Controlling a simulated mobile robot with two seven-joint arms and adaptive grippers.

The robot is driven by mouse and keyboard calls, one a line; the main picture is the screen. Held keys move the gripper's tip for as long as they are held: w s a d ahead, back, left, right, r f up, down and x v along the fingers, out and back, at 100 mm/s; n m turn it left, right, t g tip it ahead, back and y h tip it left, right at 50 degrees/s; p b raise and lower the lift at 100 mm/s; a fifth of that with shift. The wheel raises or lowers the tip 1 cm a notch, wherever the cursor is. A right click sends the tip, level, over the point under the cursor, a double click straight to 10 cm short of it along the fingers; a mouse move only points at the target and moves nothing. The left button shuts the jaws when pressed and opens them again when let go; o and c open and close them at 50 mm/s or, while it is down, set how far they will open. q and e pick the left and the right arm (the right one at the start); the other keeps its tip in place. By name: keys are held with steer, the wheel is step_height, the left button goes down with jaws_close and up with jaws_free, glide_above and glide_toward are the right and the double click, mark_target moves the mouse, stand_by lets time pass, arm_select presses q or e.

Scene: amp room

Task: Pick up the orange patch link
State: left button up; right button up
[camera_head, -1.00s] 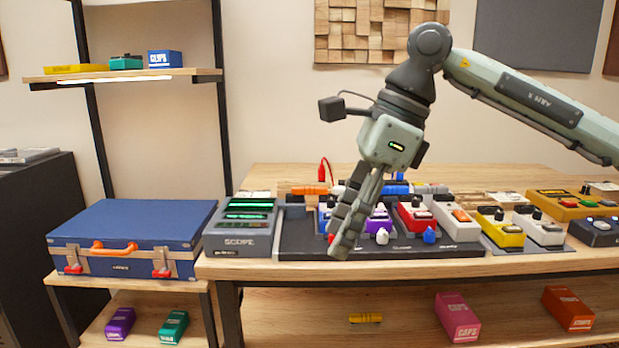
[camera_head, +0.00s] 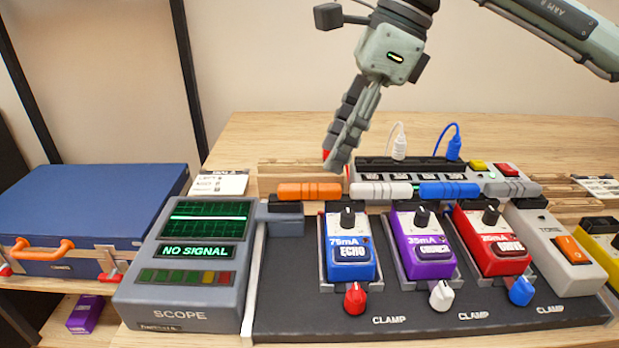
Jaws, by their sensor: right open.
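The orange patch link (camera_head: 309,191) lies at the left end of a row of links behind the pedals, in front of a wooden block. A white link (camera_head: 381,191), a blue link (camera_head: 448,191) and a grey link (camera_head: 511,188) lie to its right. My right gripper (camera_head: 337,162) hangs above and slightly right of the orange link, pointing down, with nothing seen in it. Its fingers overlap in this view, and the gap between them is hidden. My left gripper is not in view.
The pedalboard (camera_head: 300,318) holds the blue ECHO pedal (camera_head: 349,245), a purple pedal (camera_head: 424,240) and a red pedal (camera_head: 492,238). The scope (camera_head: 185,265) reads NO SIGNAL. A power strip (camera_head: 425,166) with white and blue plugs stands behind the links.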

mark_target(316, 186)
steer(key=shift+s+a+f, duration=0.2)
steer(key=shift+a+f, duration=0.1)
steer(key=shift+f, duration=0.4)
steer(key=shift+w+p+x, duration=0.2)
steer(key=shift+p+x, duration=0.05)
steer(key=shift+x, duration=1.05)
steer(key=shift+w+p+x, duration=0.15)
steer(key=shift+p+x, duration=0.1)
steer(key=shift+x, duration=1.05)
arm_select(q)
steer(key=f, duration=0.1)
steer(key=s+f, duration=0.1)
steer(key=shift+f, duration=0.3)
arm_select(e)
steer(key=shift+d, duration=0.1)
jaws_close()
